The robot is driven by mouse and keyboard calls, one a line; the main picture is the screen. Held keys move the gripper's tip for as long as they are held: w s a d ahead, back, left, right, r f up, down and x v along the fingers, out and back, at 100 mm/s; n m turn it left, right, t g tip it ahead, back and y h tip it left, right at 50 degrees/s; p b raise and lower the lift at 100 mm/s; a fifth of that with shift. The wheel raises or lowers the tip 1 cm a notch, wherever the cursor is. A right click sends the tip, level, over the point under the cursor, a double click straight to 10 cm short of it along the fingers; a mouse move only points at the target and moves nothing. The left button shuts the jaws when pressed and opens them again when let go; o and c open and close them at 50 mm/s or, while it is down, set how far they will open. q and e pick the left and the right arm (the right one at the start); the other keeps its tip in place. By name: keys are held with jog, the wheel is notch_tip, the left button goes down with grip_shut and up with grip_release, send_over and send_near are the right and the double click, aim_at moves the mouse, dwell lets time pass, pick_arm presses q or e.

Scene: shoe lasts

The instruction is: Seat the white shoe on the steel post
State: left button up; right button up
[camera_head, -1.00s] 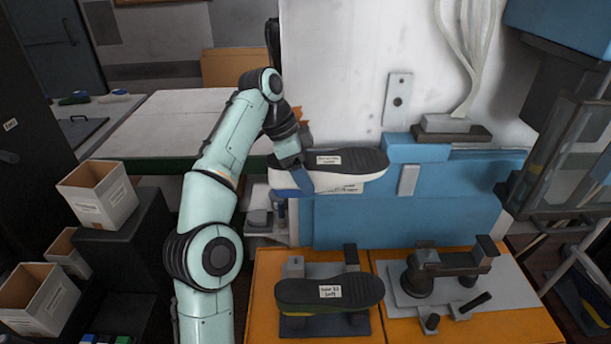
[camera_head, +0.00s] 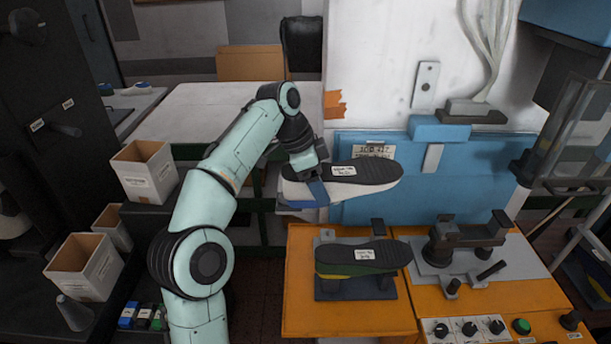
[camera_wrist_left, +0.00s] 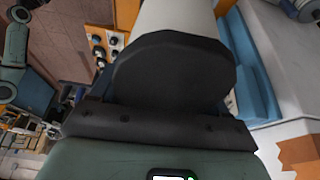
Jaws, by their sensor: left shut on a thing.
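The white shoe (camera_head: 300,192) hangs sole-up, its black sole (camera_head: 355,172) facing upward with a small white label. My left gripper (camera_head: 316,188) is shut on its left end and holds it in the air behind the orange bench. In the left wrist view the dark rounded end of the shoe (camera_wrist_left: 172,75) fills the middle, close to the gripper's dark jaw. A dark metal fixture with an upright post (camera_head: 444,232) stands on a grey plate at the right of the bench. I cannot tell for certain whether this is the steel post. My right gripper is not in view.
A green and yellow shoe (camera_head: 345,268) sits sole-up on the bench's left fixture. A control panel with knobs (camera_head: 469,328) is at the front. A blue panel (camera_head: 480,170) stands behind the bench. Cardboard boxes (camera_head: 146,172) stand at the left.

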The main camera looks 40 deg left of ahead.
pick_arm(q)
jog(key=w+d+f+n+y, duration=0.1)
jog(key=d+f+n, duration=0.2)
jog(key=d+f, duration=0.7)
jog(key=w+d+f+n+t, duration=0.1)
jog(key=w+d+f+n, duration=0.1)
jog(key=d+f, duration=0.9)
jog(key=d, duration=0.7)
jog(key=shift+w+d+f+n+y, duration=0.2)
jog(key=shift+w+d+n+y, duration=0.1)
jog(key=shift+n+y, duration=0.1)
jog(key=shift+w+a, duration=0.1)
